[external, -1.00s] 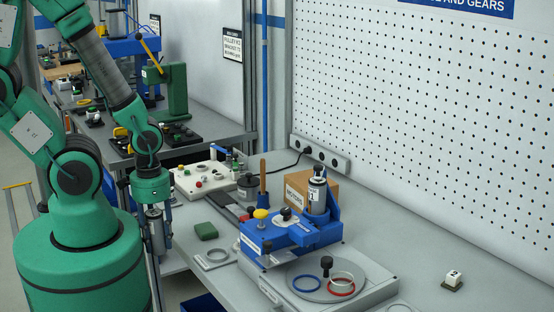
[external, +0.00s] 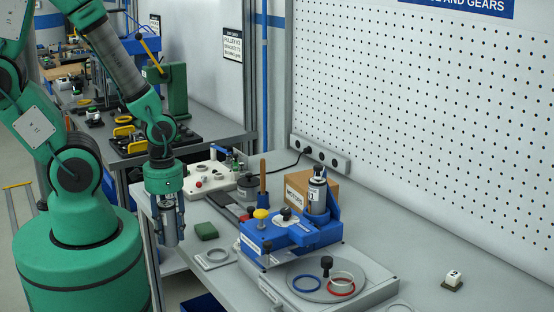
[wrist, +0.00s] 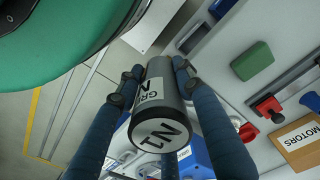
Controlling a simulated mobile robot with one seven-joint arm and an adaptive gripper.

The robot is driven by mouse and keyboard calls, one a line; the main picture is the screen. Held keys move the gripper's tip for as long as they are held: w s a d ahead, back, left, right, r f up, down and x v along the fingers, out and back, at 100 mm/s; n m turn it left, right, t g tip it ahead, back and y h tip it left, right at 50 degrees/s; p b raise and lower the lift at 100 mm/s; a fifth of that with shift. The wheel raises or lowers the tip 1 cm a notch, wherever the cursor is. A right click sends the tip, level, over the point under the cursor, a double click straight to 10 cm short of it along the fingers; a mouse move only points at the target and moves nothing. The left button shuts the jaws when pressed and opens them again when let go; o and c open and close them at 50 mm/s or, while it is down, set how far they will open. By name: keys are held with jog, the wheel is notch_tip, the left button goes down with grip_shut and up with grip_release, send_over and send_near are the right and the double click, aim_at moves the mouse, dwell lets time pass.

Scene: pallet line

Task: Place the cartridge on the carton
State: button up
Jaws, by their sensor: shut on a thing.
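My gripper (external: 170,205) points down at the left, just beside the near left edge of the workbench. It is shut on a grey cylindrical cartridge (wrist: 158,105), with blue fingers on both sides of it in the wrist view. The cartridge has a pale label on its side and a marked white end face. In the external view the cartridge (external: 171,233) hangs upright below the gripper, partly hidden by the fingers. The carton (external: 298,186) is a brown cardboard box at the back of the bench, partly hidden by the blue fixture. Its "MOTORS" label shows in the wrist view (wrist: 302,136).
A blue fixture (external: 290,238) carrying another labelled cylinder (external: 317,194) stands in front of the carton. The bench's right side is mostly clear.

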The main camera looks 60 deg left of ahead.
jog(key=w+a+r+p, duration=0.2)
jog(key=w, duration=1)
jog(key=w+a+r+p, duration=0.2)
jog(key=w+a+r, duration=0.1)
jog(key=w, duration=0.9)
jog(key=w+a+r+p, duration=0.2)
jog(key=w+a, duration=0.1)
jog(key=w, duration=0.9)
jog(key=shift+w+r, duration=0.25)
jog(key=shift+r, duration=0.15)
jog(key=shift+w, duration=0.1)
jog(key=w, duration=0.5)
jog(key=w+f, duration=0.1)
jog(key=w, duration=0.4)
jog(key=w+a+p, duration=0.1)
jog(key=w, duration=0.4)
jog(key=shift+w+f, duration=0.25)
jog(key=shift+w, duration=0.15)
jog(key=shift+f, duration=1.75)
jog(key=shift+f, duration=0.15)
